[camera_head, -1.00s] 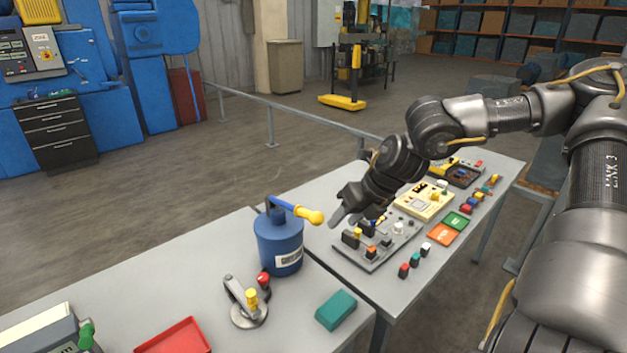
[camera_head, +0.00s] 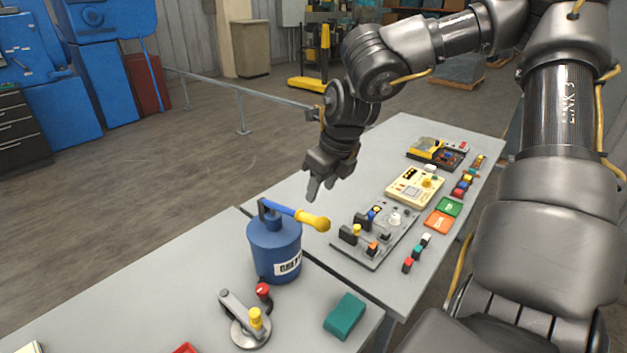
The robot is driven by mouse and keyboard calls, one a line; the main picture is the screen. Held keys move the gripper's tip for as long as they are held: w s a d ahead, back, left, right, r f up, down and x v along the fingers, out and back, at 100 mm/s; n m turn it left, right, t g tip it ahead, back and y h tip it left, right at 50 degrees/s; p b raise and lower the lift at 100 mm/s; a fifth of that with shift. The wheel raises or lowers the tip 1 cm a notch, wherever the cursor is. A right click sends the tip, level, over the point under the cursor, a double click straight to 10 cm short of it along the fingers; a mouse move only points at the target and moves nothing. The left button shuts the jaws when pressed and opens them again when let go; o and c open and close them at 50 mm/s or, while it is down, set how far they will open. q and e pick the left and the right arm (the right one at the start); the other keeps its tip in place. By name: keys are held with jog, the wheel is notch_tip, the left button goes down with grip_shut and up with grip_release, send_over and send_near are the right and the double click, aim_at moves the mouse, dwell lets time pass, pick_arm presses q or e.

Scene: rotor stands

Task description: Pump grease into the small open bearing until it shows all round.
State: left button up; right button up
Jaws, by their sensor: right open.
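A blue grease canister (camera_head: 276,254) with a white label stands near the edge of the front table. A blue lever on its top ends in a yellow handle (camera_head: 313,221), pointing right. My right gripper (camera_head: 321,186) is open and empty, with fingers pointing down, above and behind the yellow handle and apart from it. In front of the canister is a small metal fixture (camera_head: 247,328) with a round base, an arm, and red and yellow knobs. I cannot make out the small open bearing or any grease. My left gripper is not in view.
A teal block (camera_head: 345,316) lies right of the fixture. A grey panel with knobs (camera_head: 372,235), a cream box (camera_head: 414,187) and several small coloured blocks sit on the second table. A red tray edge (camera_head: 186,349) shows at the bottom. The table left of the canister is clear.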

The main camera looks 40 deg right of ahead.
aim_at(309, 215)
jog(key=shift+a+b+x, duration=0.15)
jog(key=shift+b+x, duration=0.25)
jog(key=shift+x, duration=0.2)
jog(key=shift+a+b+x, duration=0.15)
jog(key=shift+b+x, duration=0.25)
jog(key=shift+x, duration=0.25)
jog(key=b+x, duration=0.2)
jog(key=x, duration=0.2)
jog(key=shift+w+f, duration=0.15)
jog(key=b+x, duration=0.3)
jog(key=shift+b, duration=0.4)
jog(key=shift+w+f+b, duration=0.2)
jog(key=shift+f+b, duration=0.35)
jog(key=shift+b, duration=0.05)
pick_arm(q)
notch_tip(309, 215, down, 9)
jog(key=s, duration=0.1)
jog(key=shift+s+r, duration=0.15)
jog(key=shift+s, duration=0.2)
pick_arm(e)
jog(key=c, duration=0.8)
jog(key=shift+o, duration=0.2)
